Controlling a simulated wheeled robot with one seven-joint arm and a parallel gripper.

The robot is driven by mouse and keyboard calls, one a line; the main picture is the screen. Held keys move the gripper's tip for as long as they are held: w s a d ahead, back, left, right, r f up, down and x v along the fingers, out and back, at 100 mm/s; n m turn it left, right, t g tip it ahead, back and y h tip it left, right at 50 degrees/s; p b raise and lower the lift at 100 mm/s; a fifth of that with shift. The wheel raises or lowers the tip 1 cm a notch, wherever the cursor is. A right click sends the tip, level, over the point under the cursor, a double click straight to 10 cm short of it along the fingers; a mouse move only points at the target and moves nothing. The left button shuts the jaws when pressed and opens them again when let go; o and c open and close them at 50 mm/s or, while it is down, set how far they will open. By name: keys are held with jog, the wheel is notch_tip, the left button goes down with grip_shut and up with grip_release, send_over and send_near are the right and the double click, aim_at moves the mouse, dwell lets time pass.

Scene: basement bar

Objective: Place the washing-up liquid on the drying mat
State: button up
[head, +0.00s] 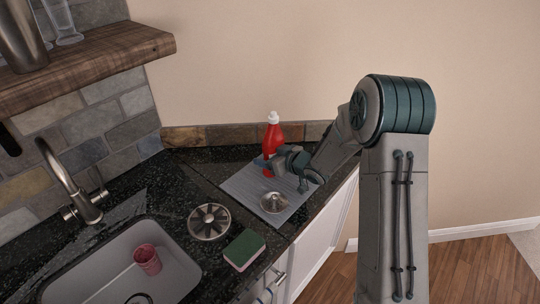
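The washing-up liquid is a red bottle (272,137) with a white cap, upright at the back of the counter. The drying mat (243,186) is a grey ridged sheet on the dark counter. My gripper (267,164) reaches in from the right at the bottle's lower part. One finger crosses in front of the bottle and the other side is hidden, so I cannot tell whether it is closed on it. A little red shows below the finger, over the far part of the mat. I cannot tell whether the bottle's base touches the mat.
A small metal strainer (274,202) lies on the mat's near right part. A round metal piece (209,221) and a green-and-pink sponge (244,249) lie in front. The sink (101,289) at left holds a pink cup (147,259). A stone backsplash (220,136) runs behind.

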jog(key=shift+f, duration=0.1)
jog(key=o, duration=1.4)
jog(key=shift+r, duration=0.25)
jog(key=b+v, duration=0.1)
jog(key=v, duration=1.1)
